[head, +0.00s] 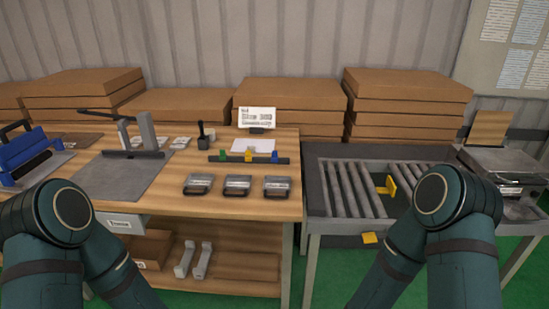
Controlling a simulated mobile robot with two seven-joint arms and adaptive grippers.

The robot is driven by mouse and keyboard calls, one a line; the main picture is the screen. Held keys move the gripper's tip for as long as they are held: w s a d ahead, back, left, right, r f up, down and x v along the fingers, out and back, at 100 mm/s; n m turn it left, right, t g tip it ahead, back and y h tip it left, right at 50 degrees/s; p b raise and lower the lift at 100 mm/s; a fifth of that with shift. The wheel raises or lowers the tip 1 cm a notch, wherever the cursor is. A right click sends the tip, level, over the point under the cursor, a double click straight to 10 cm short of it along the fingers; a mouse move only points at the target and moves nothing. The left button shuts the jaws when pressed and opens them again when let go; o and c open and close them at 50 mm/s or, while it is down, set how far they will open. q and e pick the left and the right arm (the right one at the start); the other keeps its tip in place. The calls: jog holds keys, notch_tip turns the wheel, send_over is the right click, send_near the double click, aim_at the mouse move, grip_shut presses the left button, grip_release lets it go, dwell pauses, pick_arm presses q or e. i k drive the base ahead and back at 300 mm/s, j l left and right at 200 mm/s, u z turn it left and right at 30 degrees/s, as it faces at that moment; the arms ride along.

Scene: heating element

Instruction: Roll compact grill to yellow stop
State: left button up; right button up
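A silver, box-like appliance that looks like the compact grill (505,160) sits at the right end of the roller table (345,155). My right arm partly covers the rollers to its left. A yellow stop (386,187) stands among the grey rollers, left of my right arm and apart from the grill. A second yellow piece (369,238) is low at the table's front edge. Both of my arms show in the foreground, but neither gripper is in view.
A wooden workbench (240,207) on the left holds three small silver handled units (237,185), a grey mat (120,178) and a blue tool (30,155). Stacked brown boxes (405,95) line the wall. The rollers left of the stop are bare.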

aim_at(520, 180)
jog(key=z, duration=1.8)
jog(key=i+l+u, duration=0.1)
jog(key=i, duration=0.25)
jog(key=i+l+u, duration=0.15)
jog(key=i, duration=0.15)
